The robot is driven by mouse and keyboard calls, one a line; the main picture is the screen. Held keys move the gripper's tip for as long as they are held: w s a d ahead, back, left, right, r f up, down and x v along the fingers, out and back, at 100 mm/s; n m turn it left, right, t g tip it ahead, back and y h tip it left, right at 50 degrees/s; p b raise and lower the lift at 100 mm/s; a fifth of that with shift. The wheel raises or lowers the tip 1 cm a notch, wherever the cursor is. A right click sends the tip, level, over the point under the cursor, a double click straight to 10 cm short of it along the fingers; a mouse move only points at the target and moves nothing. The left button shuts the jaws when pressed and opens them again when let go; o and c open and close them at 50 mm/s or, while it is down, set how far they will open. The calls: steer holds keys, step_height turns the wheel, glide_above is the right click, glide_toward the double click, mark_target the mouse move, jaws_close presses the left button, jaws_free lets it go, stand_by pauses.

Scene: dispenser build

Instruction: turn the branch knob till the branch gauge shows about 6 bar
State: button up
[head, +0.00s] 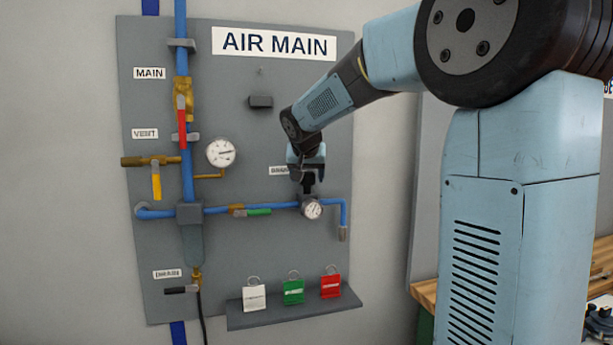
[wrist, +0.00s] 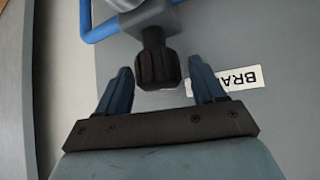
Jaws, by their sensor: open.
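The branch knob (head: 308,186) is a dark, ribbed knob on top of the branch regulator. It also shows in the wrist view (wrist: 157,58), with its end reaching in between the tips of my two fingers. My gripper (head: 306,174) is open just above the knob, with a gap visible on each side in the wrist view (wrist: 161,78). The branch gauge (head: 312,210) is a small round white dial just below the knob. Its needle is too small to read. The branch label (wrist: 238,80) lies beside my right finger and is partly hidden by it.
The grey panel (head: 240,265) also carries a larger gauge (head: 221,152), a red-handled main valve (head: 182,128), a yellow-handled vent valve (head: 156,187) and a green-handled branch valve (head: 259,212). A shelf (head: 295,313) below holds white, green and red tags.

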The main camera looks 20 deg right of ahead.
steer(key=v, duration=1.3)
steer(key=shift+s+r, duration=0.15)
steer(key=shift+r, duration=0.1)
steer(key=s+d+f+n+g+y, duration=0.1)
steer(key=s+f+n, duration=0.1)
steer(key=s+f, duration=0.8)
steer(key=s+d+f+n+g+y, duration=0.1)
steer(key=s+f+g+y, duration=0.1)
steer(key=s+f, duration=0.9)
steer(key=s, duration=0.7)
steer(key=shift+d+f+n, duration=0.3)
steer(key=shift+d+n, duration=0.05)
steer(key=shift+n, duration=0.05)
stand_by(1.1)
